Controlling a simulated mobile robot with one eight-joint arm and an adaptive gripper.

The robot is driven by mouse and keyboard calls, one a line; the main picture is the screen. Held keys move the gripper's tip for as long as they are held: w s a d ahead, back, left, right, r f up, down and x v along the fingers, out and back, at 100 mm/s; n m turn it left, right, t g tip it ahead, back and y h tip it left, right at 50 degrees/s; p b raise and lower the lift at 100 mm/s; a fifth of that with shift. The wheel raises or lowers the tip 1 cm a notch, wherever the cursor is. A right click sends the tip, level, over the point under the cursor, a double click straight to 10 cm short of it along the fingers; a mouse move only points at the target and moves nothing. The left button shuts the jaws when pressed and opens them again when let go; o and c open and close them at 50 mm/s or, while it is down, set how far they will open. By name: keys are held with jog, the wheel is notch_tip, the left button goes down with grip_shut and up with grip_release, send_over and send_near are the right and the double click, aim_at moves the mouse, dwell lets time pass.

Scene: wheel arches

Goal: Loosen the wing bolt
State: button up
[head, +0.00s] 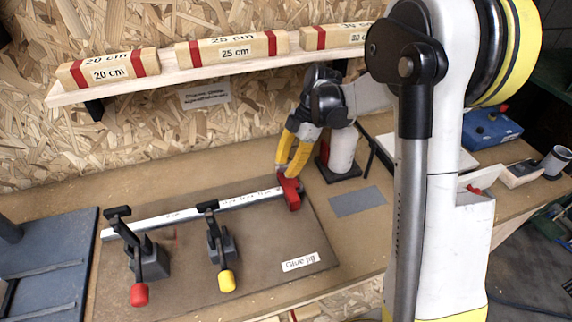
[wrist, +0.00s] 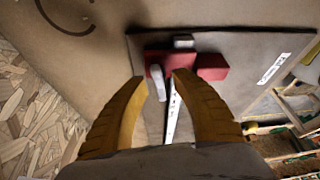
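A red stop block (head: 292,195) sits at the right end of a silver rail on the brown glue jig board (head: 210,275). In the wrist view the red block (wrist: 209,66) shows ahead of the fingers. A pale grey wing-like piece (wrist: 158,82), which looks like the wing bolt, is on the block's left part, between the fingertips in the picture. My gripper (wrist: 161,78) is open with yellow fingers; whether they touch the bolt I cannot tell. In the head view my gripper (head: 286,172) is right over the block and hides the bolt.
Two toggle clamps, one with a red handle (head: 139,294) and one with a yellow handle (head: 227,281), stand on the board. A shelf (head: 165,82) with labelled wooden blocks runs along the wall above. A grey plate (head: 357,201) lies right of the jig.

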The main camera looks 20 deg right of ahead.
aim_at(287, 165)
notch_tip(287, 165, up, 10)
dwell(0.7)
jog(key=shift+s+a+r+m, duration=0.1)
jog(key=shift+s+r+m, duration=0.1)
jog(key=shift+m, duration=0.1)
jog(key=s+r+m+t+h, duration=0.2)
jog(key=s+m+t, duration=0.6)
jog(key=s+m, duration=1.1)
jog(key=shift+s+h, duration=0.25)
jog(key=shift+h, duration=0.95)
